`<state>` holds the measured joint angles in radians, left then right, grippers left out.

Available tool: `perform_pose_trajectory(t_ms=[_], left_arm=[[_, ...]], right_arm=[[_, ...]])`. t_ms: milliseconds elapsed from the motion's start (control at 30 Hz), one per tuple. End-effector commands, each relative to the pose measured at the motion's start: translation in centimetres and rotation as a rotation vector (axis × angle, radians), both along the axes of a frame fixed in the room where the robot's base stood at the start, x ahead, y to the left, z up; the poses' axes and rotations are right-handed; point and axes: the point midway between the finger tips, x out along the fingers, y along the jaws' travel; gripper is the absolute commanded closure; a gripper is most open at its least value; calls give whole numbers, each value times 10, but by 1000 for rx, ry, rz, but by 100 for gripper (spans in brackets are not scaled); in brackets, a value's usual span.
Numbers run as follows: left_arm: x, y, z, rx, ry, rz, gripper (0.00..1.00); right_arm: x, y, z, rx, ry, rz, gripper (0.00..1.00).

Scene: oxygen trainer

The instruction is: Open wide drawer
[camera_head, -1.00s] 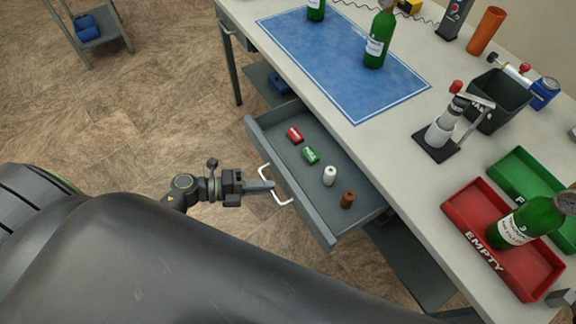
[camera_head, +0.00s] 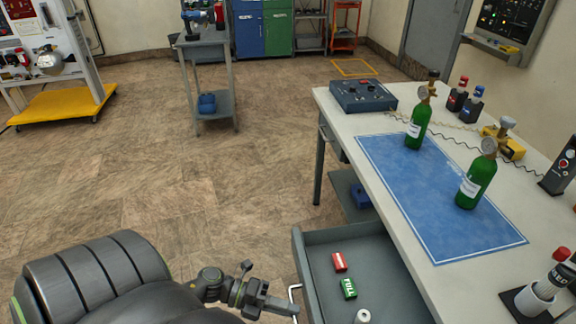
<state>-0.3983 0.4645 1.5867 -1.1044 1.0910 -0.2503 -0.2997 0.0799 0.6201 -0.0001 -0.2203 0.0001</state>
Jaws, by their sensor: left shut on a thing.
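The wide drawer (camera_head: 382,258) is grey and stands pulled out from the left side of the workbench. It holds a red tag (camera_head: 339,262), a green tag marked FULL (camera_head: 349,289) and a white cylinder (camera_head: 362,316) at the picture's lower edge. The drawer's pale handle (camera_head: 294,291) is on its front, partly hidden by my left gripper. My left gripper (camera_head: 282,306) is shut on the handle. The drawer's near part is cut off by the frame. My right gripper is not in view.
The workbench (camera_head: 330,98) carries a blue mat (camera_head: 425,195), two green bottles (camera_head: 418,125) and a control box (camera_head: 363,95). A blue item (camera_head: 361,196) lies on the shelf below. A small side table (camera_head: 203,40) stands farther back.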

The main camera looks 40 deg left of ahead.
Motion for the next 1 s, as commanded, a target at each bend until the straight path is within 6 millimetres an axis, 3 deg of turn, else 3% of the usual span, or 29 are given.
perform_pose_trajectory(t_ms=[200,667,867,1000], left_arm=[[0,0,0,0,0,0,68],[-1,2,0,1,1,0,68],[-14,22,2,4,4,-1,68],[-29,47,7,6,5,-2,68]], right_arm=[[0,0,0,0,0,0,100],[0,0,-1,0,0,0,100],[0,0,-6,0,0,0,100],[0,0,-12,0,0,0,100]])
